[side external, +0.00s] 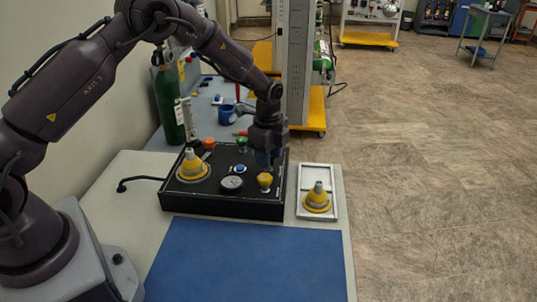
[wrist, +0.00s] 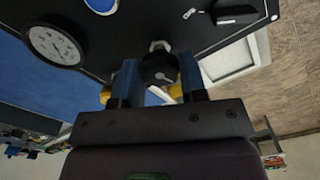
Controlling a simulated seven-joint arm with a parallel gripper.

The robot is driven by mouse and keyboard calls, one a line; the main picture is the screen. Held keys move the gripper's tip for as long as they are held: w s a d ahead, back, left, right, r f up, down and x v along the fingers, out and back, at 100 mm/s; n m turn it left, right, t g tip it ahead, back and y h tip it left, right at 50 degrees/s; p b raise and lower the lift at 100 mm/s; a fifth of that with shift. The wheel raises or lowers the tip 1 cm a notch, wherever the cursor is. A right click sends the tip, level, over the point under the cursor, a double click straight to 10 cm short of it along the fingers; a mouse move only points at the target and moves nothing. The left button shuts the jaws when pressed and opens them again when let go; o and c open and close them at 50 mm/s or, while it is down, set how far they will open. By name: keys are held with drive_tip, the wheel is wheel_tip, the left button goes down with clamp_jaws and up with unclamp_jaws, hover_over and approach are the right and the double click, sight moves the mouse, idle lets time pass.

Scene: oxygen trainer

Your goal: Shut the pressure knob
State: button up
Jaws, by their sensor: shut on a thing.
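The black control panel (side external: 250,207) lies on the table. My gripper (side external: 264,168) points down at the panel's right side, just above and behind a small yellow knob (side external: 265,181). In the wrist view, the two blue fingers of my gripper (wrist: 160,78) are shut on a dark round knob (wrist: 158,70) with a pale pointer mark, taken as the pressure knob. Yellow parts show beside the fingers; I cannot tell whether they belong to this knob. The fingers hide its sides.
A gauge (side external: 232,183), a blue button (side external: 239,168) and a large yellow-grey fitting (side external: 192,165) are on the panel. A white tray (side external: 331,187) with a yellow-grey cone (side external: 317,197) stands at right. A blue mat (side external: 250,262) lies clear in front. A green cylinder (side external: 168,105) stands behind.

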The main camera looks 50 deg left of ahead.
drive_tip(key=n, duration=0.4)
drive_tip(key=shift+n, duration=0.3)
drive_tip(key=n, duration=0.3)
drive_tip(key=shift+r+n, duration=0.1)
drive_tip(key=shift+n, duration=0.3)
drive_tip(key=n, duration=1.2)
drive_tip(key=shift+n, duration=0.3)
drive_tip(key=n, duration=0.3)
drive_tip(key=shift+n, duration=0.3)
drive_tip(key=n, duration=0.4)
drive_tip(key=shift+n, duration=2.1)
